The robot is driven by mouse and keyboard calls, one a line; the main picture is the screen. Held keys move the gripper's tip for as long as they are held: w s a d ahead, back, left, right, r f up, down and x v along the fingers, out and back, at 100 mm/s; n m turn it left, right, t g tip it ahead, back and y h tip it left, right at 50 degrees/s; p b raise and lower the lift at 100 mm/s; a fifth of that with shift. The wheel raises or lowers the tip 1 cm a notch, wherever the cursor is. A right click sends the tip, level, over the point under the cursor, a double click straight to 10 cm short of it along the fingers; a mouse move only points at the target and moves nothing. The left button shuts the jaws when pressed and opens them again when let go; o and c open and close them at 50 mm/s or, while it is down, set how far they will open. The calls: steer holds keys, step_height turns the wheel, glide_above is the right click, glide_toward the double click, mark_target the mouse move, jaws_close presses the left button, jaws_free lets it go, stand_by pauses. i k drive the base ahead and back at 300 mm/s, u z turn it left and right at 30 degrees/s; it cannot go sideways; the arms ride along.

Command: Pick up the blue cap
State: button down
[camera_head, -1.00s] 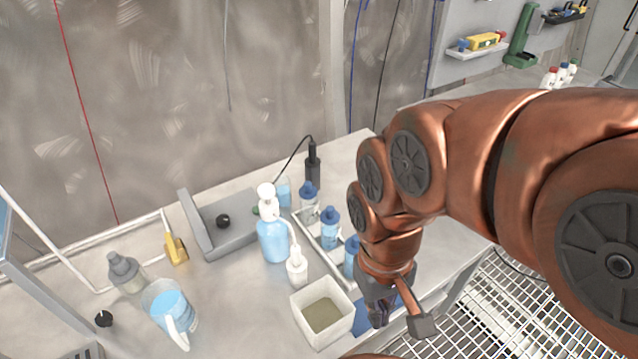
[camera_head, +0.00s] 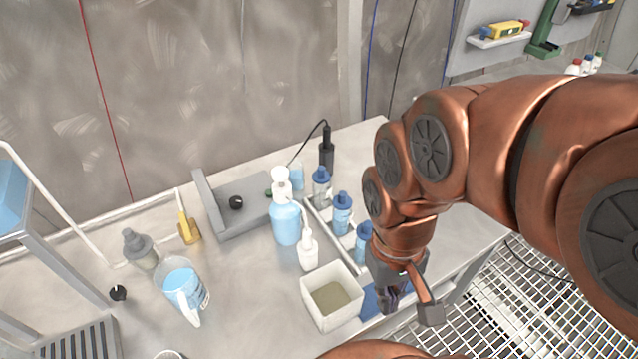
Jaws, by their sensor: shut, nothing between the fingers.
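Blue caps sit on several small bottles in a light rack on the bench: a far blue cap (camera_head: 321,173), a middle blue cap (camera_head: 343,198) and a near blue cap (camera_head: 364,229). The near bottle is partly covered by my arm. I cannot make out a loose blue cap. My gripper (camera_head: 391,303) points down over the bench's front edge, right of the square pale container and nearer than the rack. It is shut and empty. A flat blue item (camera_head: 371,303) lies beside it, partly hidden by the gripper.
The square pale container (camera_head: 314,299) stands left of my gripper. A white-topped blue bottle (camera_head: 285,222), a small white bottle (camera_head: 308,253) and a blue-filled jug (camera_head: 182,286) stand further left. A grey device (camera_head: 240,205) is behind them. Metal grating (camera_head: 505,310) lies right of the bench.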

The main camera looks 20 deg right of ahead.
mark_target(321, 177)
steer(key=u, duration=2.8)
steer(key=k, duration=0.9)
steer(key=z, duration=0.55)
steer(key=i, duration=0.5)
steer(key=z, duration=0.1)
